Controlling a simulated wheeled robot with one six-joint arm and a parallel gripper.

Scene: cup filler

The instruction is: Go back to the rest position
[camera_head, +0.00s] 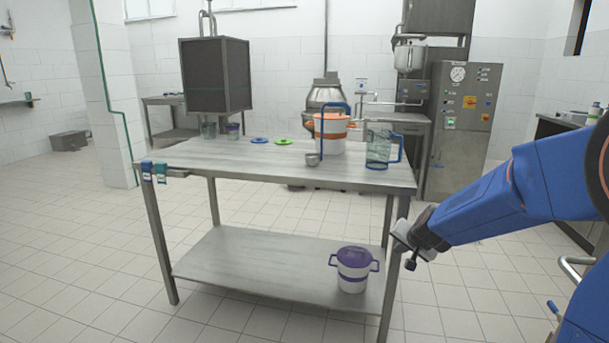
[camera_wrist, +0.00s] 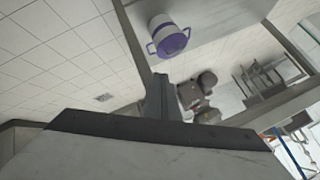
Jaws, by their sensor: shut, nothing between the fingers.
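My gripper (camera_head: 405,246) is at the end of my blue arm, just right of the table's front right leg in the head view. It is shut and empty, with nothing held between the fingers. In the wrist view the grey fingers (camera_wrist: 160,98) point up the picture. The steel table (camera_head: 230,160) stands left of my gripper, its top higher in the picture than the gripper. A white pot with a purple lid (camera_head: 353,270) stands on the lower shelf, left of and apart from my gripper; it also shows in the wrist view (camera_wrist: 168,37).
On the tabletop are a white and orange bucket (camera_head: 330,134), a measuring jug with a blue handle (camera_head: 378,148), a ladle (camera_head: 313,159), a blue lid (camera_head: 259,140), a green lid (camera_head: 283,142) and small cups (camera_head: 208,130). A control cabinet (camera_head: 462,125) stands behind. Tiled floor is clear at left.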

